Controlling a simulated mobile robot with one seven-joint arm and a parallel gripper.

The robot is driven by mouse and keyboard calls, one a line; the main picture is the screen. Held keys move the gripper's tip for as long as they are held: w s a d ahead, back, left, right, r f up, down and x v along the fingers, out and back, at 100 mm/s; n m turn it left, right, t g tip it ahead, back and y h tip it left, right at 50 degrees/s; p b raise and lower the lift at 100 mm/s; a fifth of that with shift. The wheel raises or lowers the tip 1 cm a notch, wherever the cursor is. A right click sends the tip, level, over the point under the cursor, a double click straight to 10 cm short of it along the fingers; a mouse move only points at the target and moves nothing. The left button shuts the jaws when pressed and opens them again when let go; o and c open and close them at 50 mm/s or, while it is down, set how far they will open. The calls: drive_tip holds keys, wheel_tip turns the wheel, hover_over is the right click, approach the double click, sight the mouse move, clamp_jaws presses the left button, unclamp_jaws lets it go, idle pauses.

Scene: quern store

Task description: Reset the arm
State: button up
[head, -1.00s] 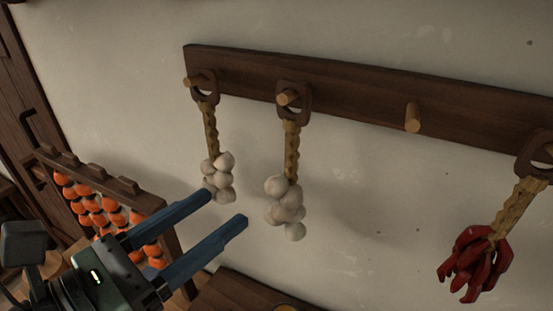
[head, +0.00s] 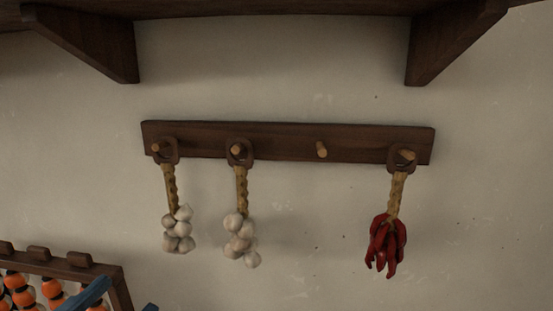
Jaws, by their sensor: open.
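My gripper (head: 130,294) shows only as two blue fingertips at the bottom left edge of the head view. The fingers are apart, with nothing between them, and the rest of the arm is out of the picture. The fingertips are below and to the left of the peg rail (head: 280,142), clear of what hangs there. One finger overlaps the rack of orange things in the picture.
Two garlic braids (head: 178,230) (head: 241,238) hang from the left pegs and a red chilli bunch (head: 386,245) from the rightmost. The third peg (head: 321,149) is bare. A bracketed shelf (head: 270,8) is above. A wooden rack (head: 60,267) with orange things stands lower left.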

drive_tip(key=w+d+r+m+t+y+b, duration=0.45)
drive_tip(key=w+d+r+m, duration=0.35)
drive_tip(key=m, duration=0.8)
drive_tip(key=s+d+r+m+t+b, duration=0.3)
drive_tip(key=s+d+r+m+t, duration=0.2)
drive_tip(key=d+r+m, duration=0.4)
drive_tip(key=s+d+m, duration=0.1)
drive_tip(key=m, duration=0.3)
drive_tip(key=shift+r+m, duration=0.15)
drive_tip(key=shift+m, duration=0.25)
